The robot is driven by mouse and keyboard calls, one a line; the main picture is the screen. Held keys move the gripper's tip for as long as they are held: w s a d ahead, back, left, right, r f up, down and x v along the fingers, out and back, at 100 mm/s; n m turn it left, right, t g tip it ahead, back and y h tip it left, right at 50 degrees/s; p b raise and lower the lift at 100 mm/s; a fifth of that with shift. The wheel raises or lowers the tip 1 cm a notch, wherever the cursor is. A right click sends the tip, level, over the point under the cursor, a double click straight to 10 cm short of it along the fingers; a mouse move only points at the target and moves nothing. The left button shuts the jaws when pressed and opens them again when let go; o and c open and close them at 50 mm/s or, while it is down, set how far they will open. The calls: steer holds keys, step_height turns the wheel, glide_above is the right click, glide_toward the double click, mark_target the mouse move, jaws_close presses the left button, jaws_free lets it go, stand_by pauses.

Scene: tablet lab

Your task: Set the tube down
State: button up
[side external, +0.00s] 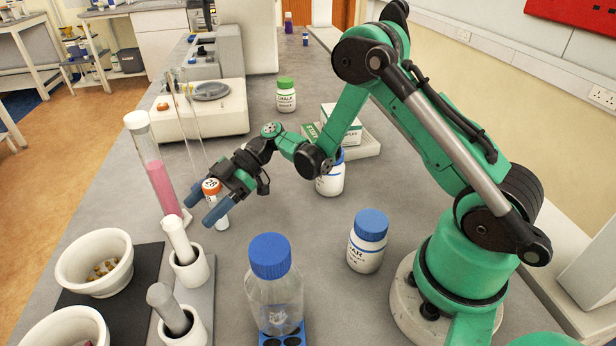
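A small white tube with an orange cap (211,187) stands roughly upright between the blue fingertips of my gripper (206,204), left of centre in the side external view. One finger lies on each side of it, and the gripper looks shut on it. The near finger hides part of its body. The lower end shows just below the fingers, close over the grey bench (330,255); I cannot tell whether it touches the bench.
A tall pink-filled cylinder (160,182) and a mortar with pestle (188,268) stand close by on the left. A balance (205,112) is behind. A blue-capped bottle (275,300) is in front, and white jars (367,250) stand to the right. Bare bench lies between them.

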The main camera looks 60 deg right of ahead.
steer(key=shift+r, duration=0.1)
steer(key=v, duration=1.2)
steer(key=s+a+r+m+t+h, duration=0.3)
steer(key=s+m+h, duration=0.6)
steer(key=m+h, duration=0.4)
steer(key=shift+s+r+m+t, duration=0.35)
steer(key=shift+r+m+t, duration=0.45)
steer(key=shift+r+m, duration=0.45)
steer(key=shift+f, duration=0.2)
